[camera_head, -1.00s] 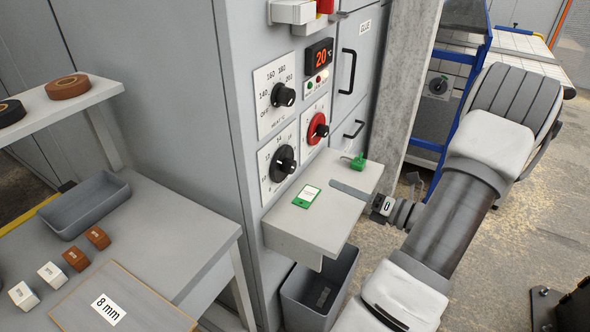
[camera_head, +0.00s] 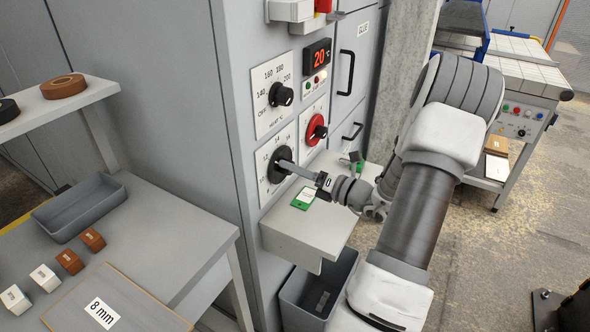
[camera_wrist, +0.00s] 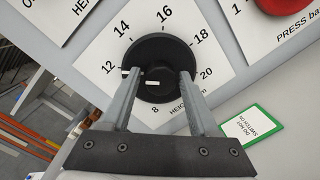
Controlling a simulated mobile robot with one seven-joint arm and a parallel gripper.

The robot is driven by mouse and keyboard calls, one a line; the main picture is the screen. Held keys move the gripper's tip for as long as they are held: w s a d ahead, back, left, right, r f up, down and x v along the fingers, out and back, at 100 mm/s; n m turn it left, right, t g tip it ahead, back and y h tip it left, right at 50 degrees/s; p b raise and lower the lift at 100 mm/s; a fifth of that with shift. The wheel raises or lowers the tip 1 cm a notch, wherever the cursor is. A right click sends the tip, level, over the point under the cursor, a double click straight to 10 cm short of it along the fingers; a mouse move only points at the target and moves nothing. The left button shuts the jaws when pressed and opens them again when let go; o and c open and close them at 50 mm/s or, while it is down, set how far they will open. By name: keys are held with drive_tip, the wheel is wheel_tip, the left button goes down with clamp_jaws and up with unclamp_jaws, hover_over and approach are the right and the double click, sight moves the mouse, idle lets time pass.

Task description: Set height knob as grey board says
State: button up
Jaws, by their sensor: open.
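The height knob (camera_head: 280,165) is a black round dial on a white scale plate, low on the grey cabinet front. The wrist view shows the knob (camera_wrist: 158,52) close up, with scale numbers from 8 to 20 around it. A white mark shows at its left side, near the 12. My gripper (camera_head: 287,165) is at the knob; in the wrist view its two fingers (camera_wrist: 158,80) are apart, one on each side of the grip. I cannot tell whether they touch it. The grey board (camera_head: 135,298) lies on the left table with a label reading 8 mm.
A heat knob (camera_head: 277,95) is above and a red press knob (camera_head: 315,130) is upper right. A small shelf (camera_head: 300,235) juts out below with a green-edged card (camera_head: 305,197) on it. A grey bin (camera_head: 295,300) stands under the shelf.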

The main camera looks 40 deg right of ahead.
drive_tip(key=shift+c, duration=0.3)
clamp_jaws()
drive_tip(key=shift+f+n+y+b, duration=0.1)
drive_tip(key=shift+n+y+b, duration=0.3)
drive_tip(key=shift+n+b, duration=3.25)
drive_tip(key=shift+f+n+y+b, duration=0.1)
drive_tip(key=shift+n+y+b, duration=0.3)
drive_tip(key=shift+n+b, duration=3.25)
drive_tip(key=n+p, duration=0.3)
drive_tip(key=n, duration=0.1)
drive_tip(key=shift+r+n+p, duration=0.1)
drive_tip(key=shift+n+p, duration=0.2)
drive_tip(key=shift+p, duration=0.1)
